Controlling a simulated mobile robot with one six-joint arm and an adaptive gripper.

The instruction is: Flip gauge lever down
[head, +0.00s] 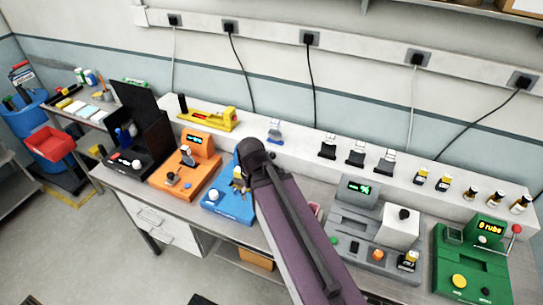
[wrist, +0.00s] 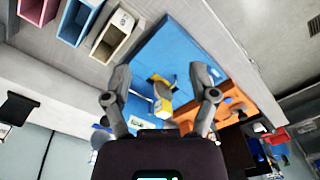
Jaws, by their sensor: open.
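A blue module (head: 228,203) stands on the bench, partly hidden behind my arm in the head view. It also shows in the wrist view (wrist: 165,52), below my fingers. A yellow part with a pale, block-like piece (wrist: 162,97) stands on it, between my two fingers in the wrist view. I cannot tell for sure whether this is the gauge lever, or whether a finger touches it. My gripper (wrist: 160,76) is open with its fingers spread wide. In the head view my gripper (head: 241,180) is over the blue module, and its fingertips are hard to make out.
An orange module (head: 200,178) with a small lever stands left of the blue one, and a black case (head: 150,135) beyond it. A grey module (head: 350,240) and a green module (head: 475,262) stand to the right. A raised shelf with small parts runs along the wall.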

